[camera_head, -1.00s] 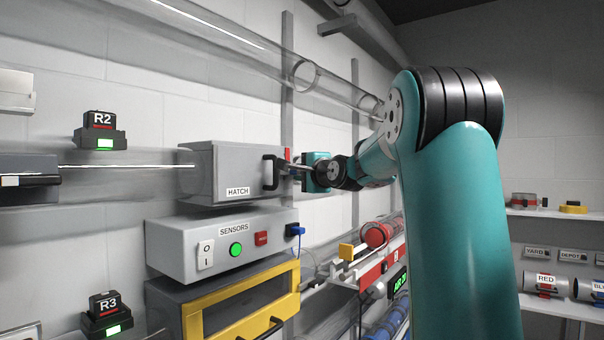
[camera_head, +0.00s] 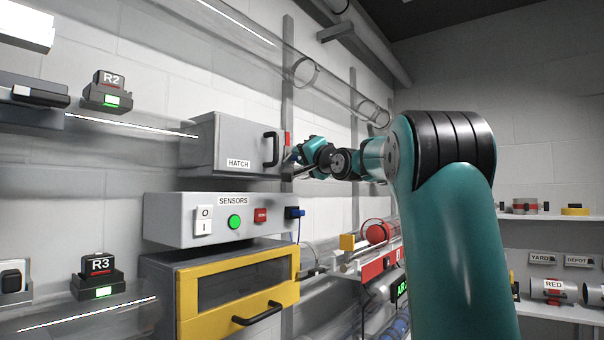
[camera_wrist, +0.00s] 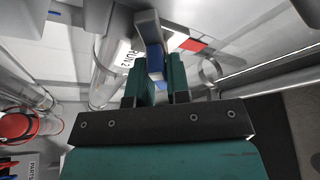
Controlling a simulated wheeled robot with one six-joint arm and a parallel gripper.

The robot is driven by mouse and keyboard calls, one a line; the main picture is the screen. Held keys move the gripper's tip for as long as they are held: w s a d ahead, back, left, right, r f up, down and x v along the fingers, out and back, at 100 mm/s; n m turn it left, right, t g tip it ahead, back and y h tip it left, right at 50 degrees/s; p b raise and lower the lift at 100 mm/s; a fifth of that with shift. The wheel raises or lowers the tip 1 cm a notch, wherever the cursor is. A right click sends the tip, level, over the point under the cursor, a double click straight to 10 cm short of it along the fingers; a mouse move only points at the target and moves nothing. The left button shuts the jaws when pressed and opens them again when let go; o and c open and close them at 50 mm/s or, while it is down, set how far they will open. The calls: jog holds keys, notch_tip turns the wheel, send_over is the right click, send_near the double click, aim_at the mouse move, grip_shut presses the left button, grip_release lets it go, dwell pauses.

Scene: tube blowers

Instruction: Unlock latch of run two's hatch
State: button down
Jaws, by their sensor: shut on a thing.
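The grey hatch box (camera_head: 228,145), labelled HATCH, hangs on the wall at centre left in the head view, with its door closed and a black handle (camera_head: 271,149). A red piece (camera_head: 287,139) shows at its right edge. My gripper (camera_head: 292,168) is at the box's lower right side, tilted, with its tips partly hidden. Whether the latch is released I cannot tell.
Below the hatch are the SENSORS box (camera_head: 215,222) and a yellow-framed door (camera_head: 240,284). A clear tube (camera_head: 250,45) runs overhead. A red unit with a red round part (camera_head: 377,233) stands below right of my wrist. Shelves (camera_head: 555,312) are at the far right.

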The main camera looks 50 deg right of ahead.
jog(key=n+b, duration=0.1)
jog(key=n, duration=0.1)
jog(key=n+t+y+b, duration=0.1)
jog(key=n+b, duration=0.1)
jog(key=n+y+b, duration=0.1)
jog(key=n, duration=0.1)
jog(key=shift+d+f+t, duration=0.15)
jog(key=shift+f+t, duration=0.15)
jog(key=shift+f, duration=0.05)
jog(key=n+y+b, duration=0.1)
jog(key=n+y, duration=0.1)
jog(key=n, duration=0.2)
jog(key=n+y+b, duration=0.1)
jog(key=n+y, duration=0.1)
jog(key=n, duration=0.1)
jog(key=shift+r+n+t, duration=0.2)
jog(key=shift+n+t, duration=0.1)
jog(key=shift+n, duration=0.1)
jog(key=shift+n+y, duration=0.3)
jog(key=c, duration=1.1)
grip_release()
jog(key=shift+c, duration=0.2)
jog(key=b+v, duration=0.7)
jog(key=v, duration=1)
jog(key=shift+s, duration=0.25)
